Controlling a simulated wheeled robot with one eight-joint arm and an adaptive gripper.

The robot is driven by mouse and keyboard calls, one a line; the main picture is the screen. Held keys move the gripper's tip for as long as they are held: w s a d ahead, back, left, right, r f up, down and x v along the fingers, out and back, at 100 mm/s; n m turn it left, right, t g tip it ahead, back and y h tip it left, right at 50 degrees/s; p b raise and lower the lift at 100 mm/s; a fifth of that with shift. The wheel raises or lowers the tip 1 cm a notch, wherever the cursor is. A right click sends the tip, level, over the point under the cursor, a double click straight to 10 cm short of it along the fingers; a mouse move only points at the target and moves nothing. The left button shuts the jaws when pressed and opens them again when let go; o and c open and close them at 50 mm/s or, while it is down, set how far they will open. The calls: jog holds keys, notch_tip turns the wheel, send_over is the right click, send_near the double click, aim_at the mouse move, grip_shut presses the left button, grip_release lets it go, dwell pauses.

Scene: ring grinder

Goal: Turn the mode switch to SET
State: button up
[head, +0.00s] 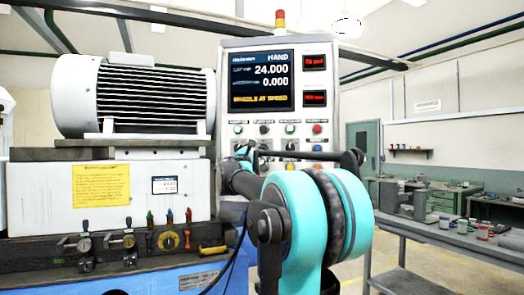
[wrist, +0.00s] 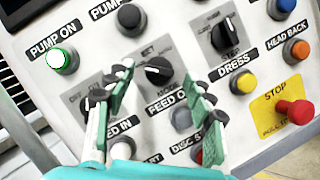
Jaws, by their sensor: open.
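The mode switch (wrist: 158,70) is a black rotary knob on a grey plate in the middle of the wrist view. Its white pointer line lies toward the left in that view. The plate's lettering is only partly legible, with what looks like "SET" above the knob. My gripper (wrist: 158,76) is open, with one teal-and-grey finger on the left of the knob and one on the right. Both fingers look apart from the knob; depth is hard to judge. In the head view my arm hides much of the panel's lower part, and the switch cannot be made out there.
The control panel (head: 330,110) carries a lit screen (head: 262,82) reading HAND. Near the switch are another black knob (wrist: 95,99), the dress knob (wrist: 224,37), a lit green pump button (wrist: 62,59) and a red stop button (wrist: 298,111). A motor housing (head: 140,98) stands left.

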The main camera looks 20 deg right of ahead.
aim_at(264, 148)
jog(key=shift+x, duration=1.2)
jog(key=shift+c, duration=0.3)
jog(key=c, duration=1.1)
jog(key=shift+o, duration=0.2)
jog(key=shift+m, duration=0.5)
jog(key=m+g, duration=0.2)
jog(key=m, duration=0.2)
jog(key=shift+m, duration=0.3)
jog(key=m+g, duration=0.1)
jog(key=m, duration=0.1)
jog(key=m+g, duration=0.1)
jog(key=m, duration=0.2)
jog(key=shift+r+y, duration=0.1)
jog(key=shift+y, duration=0.2)
jog(key=shift+m, duration=0.3)
